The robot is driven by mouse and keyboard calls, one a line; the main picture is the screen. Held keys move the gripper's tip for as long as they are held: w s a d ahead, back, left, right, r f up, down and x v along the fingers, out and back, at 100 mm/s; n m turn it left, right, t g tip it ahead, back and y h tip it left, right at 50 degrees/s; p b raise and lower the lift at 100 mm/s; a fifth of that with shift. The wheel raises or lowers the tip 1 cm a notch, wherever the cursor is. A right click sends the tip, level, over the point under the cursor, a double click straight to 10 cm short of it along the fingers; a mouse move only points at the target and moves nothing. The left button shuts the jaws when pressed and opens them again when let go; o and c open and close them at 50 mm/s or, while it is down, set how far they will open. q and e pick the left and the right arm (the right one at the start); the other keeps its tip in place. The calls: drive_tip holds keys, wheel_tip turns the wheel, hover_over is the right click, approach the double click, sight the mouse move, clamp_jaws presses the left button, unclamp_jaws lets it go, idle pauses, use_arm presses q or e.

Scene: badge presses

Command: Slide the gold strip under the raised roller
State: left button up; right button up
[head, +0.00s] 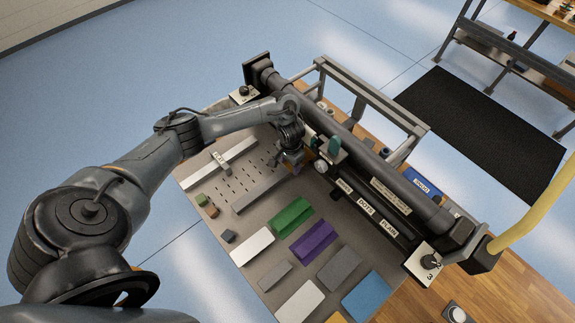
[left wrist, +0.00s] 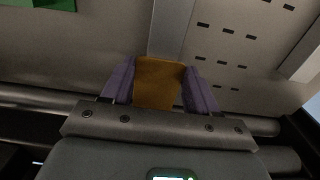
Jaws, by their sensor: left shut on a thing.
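The gold strip (left wrist: 158,84) shows in the left wrist view as a brownish-gold piece between the purple fingers of my left gripper (left wrist: 160,85), which is shut on it. In the head view my left gripper (head: 294,167) is low over the grey board, close beside the long dark roller (head: 350,148). The strip is mostly hidden there by the wrist. The roller runs from the upper left to the lower right; the gap under it is hidden. In the left wrist view a grey cylinder (left wrist: 35,97) crosses behind the gripper body. My right gripper is not in view.
The grey board (head: 222,253) holds a green block (head: 292,215), a purple block (head: 313,241), white and grey plates and a blue plate (head: 366,293). A grey bar (head: 258,192) lies near the gripper. Labels line the press's front; a grey frame (head: 372,92) stands behind.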

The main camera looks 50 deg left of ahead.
use_arm(q)
drive_tip(key=o, duration=1.3)
drive_tip(key=shift+c, duration=0.2)
drive_tip(key=shift+s, duration=0.1)
